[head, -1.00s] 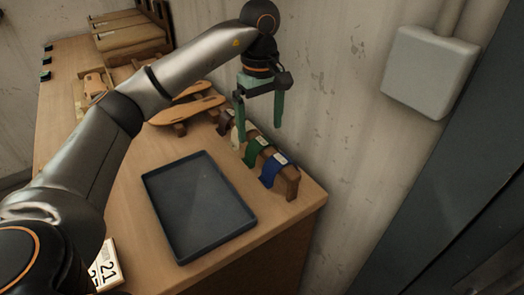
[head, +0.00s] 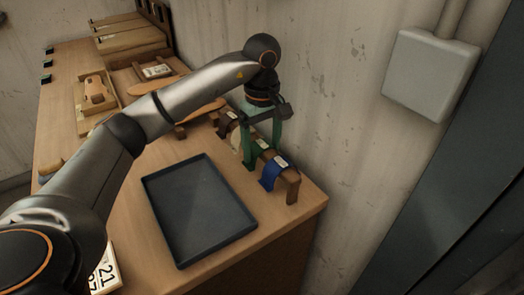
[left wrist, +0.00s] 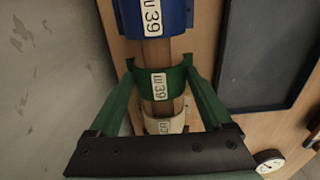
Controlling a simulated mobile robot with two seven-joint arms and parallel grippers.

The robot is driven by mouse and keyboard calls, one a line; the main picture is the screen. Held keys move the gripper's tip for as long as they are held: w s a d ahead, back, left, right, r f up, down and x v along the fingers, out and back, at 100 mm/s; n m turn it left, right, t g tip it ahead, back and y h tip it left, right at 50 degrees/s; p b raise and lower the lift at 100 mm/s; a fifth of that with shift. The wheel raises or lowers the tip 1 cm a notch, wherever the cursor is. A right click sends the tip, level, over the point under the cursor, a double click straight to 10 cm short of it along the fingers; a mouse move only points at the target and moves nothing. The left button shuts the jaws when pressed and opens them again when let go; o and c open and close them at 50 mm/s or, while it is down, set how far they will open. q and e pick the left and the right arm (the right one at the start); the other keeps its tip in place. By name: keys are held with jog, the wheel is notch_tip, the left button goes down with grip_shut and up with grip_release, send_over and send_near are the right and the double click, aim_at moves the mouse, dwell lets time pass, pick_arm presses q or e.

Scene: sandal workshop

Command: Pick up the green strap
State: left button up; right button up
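The green strap (head: 262,144) hangs over a wooden bar (head: 292,184) at the table's right edge. In the left wrist view the green strap (left wrist: 160,84) has a white tag reading 39. My left gripper (head: 263,152) points down over it, with its green fingers apart. In the left wrist view the left gripper (left wrist: 159,62) has one fingertip on each side of the strap, very close to its edges. I cannot tell whether they touch. In the head view the fingers partly hide the strap. My right gripper is not in view.
On the same bar are a blue strap (head: 270,176) in front and a cream strap (head: 235,140) and a brown strap (head: 225,122) behind. An empty dark tray (head: 200,212) lies to the left. The wall (head: 330,110) is close on the right.

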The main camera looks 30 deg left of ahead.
pick_arm(q)
jog(key=c, duration=0.4)
jog(key=shift+r, duration=0.15)
